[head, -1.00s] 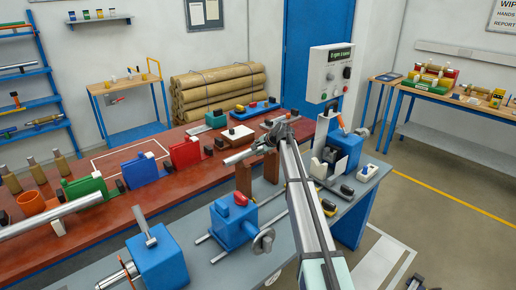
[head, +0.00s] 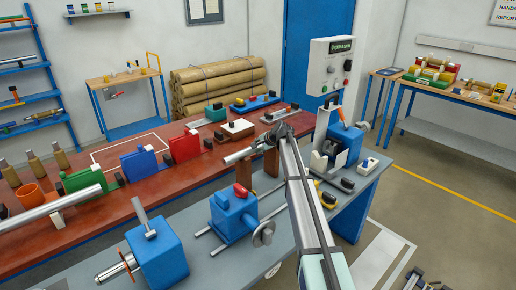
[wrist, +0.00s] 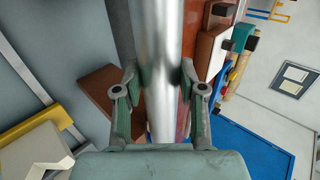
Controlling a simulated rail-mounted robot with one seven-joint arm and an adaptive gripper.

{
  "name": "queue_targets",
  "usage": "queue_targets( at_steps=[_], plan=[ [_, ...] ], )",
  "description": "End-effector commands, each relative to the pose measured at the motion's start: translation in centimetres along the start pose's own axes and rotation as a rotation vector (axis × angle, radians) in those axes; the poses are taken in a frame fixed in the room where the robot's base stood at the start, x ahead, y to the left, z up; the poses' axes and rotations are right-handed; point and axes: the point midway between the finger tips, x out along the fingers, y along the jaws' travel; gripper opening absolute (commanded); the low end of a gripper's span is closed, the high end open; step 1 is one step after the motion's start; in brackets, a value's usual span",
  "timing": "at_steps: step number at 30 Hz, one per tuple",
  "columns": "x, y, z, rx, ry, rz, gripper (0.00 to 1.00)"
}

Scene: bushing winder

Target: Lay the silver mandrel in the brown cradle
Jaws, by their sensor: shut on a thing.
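My gripper (wrist: 156,90) is shut on the silver mandrel (wrist: 158,60), with one finger on each side of it in the wrist view. In the head view my gripper (head: 276,136) is at the far end of my arm, and the mandrel's end (head: 236,156) sticks out to its left. The brown cradle (head: 271,163) stands on the grey bench just below the mandrel, partly hidden by it and my arm. In the wrist view a brown part of the cradle (wrist: 104,90) shows left of the mandrel. I cannot tell whether the mandrel touches the cradle.
A blue machine block (head: 232,216) with a handwheel stands in front of the cradle. A white-and-blue control unit (head: 338,148) stands to the right. Behind is a red-brown table (head: 130,205) with coloured holders. A large silver bar (head: 50,210) lies at the left.

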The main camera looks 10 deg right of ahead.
Motion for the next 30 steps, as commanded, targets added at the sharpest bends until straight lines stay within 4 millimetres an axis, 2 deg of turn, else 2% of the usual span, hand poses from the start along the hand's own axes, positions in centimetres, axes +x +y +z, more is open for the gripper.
queue_targets(
  at_steps=[19, 20, 22, 30],
  plan=[
    [0.43, 0.41, -0.01, 0.0, 0.001, -0.002, 0.0],
    [0.43, 0.4, -0.01, 0.0, 0.001, -0.002, 0.44],
    [0.41, 0.39, -0.01, 0.0, 0.0, -0.002, 0.68],
    [0.53, 0.61, 0.01, 0.0, 0.0, 0.002, 0.69]
  ],
)
